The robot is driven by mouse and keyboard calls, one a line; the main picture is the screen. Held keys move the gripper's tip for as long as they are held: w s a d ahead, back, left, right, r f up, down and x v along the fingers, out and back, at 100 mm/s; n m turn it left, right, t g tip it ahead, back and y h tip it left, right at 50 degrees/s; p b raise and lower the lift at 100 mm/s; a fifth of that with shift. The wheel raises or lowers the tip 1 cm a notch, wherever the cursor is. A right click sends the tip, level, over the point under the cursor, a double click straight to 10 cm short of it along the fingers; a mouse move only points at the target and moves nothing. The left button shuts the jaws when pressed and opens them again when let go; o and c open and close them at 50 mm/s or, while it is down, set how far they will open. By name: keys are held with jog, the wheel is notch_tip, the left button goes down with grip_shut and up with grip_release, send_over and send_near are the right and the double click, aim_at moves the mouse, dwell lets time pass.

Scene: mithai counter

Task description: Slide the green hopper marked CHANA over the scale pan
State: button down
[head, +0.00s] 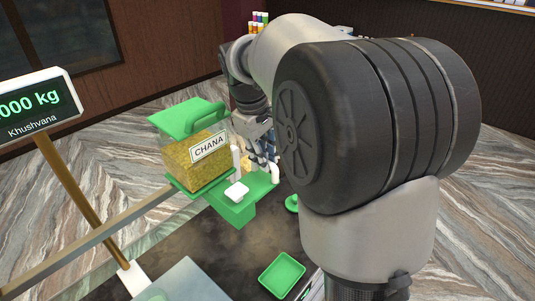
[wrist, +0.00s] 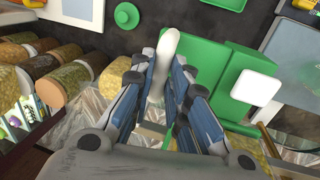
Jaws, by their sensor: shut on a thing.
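The green hopper marked CHANA (head: 222,199) has a green lid, clear sides and yellow grain inside. It sits at the right end of a rail in the head view. My gripper (head: 262,142) is at its right side, partly hidden by my arm. In the wrist view my gripper (wrist: 161,78) is shut on an upright white handle (wrist: 167,48) at the hopper's edge. The hopper's green base (wrist: 205,65) lies just right of the fingers. A pale grey plate (head: 188,277), apparently the scale pan, lies low in the head view, apart from the hopper.
A scale display (head: 38,108) stands on a post at left. A metal rail (head: 100,230) runs left from the hopper. A green tray (head: 282,274) lies on the dark counter.

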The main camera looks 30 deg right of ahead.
jog(key=s+a, duration=0.4)
jog(key=a, duration=0.8)
jog(key=s+a+b, duration=0.1)
jog(key=s+a, duration=0.4)
jog(key=a, duration=0.7)
jog(key=shift+a, duration=0.25)
jog(key=c, duration=1.5)
grip_release()
jog(key=shift+w+d, duration=0.15)
jog(key=shift+c, duration=0.2)
notch_tip(320, 180, up, 12)
jog(key=a, duration=0.2)
jog(key=shift+s+a, duration=0.2)
jog(key=shift+s, duration=0.25)
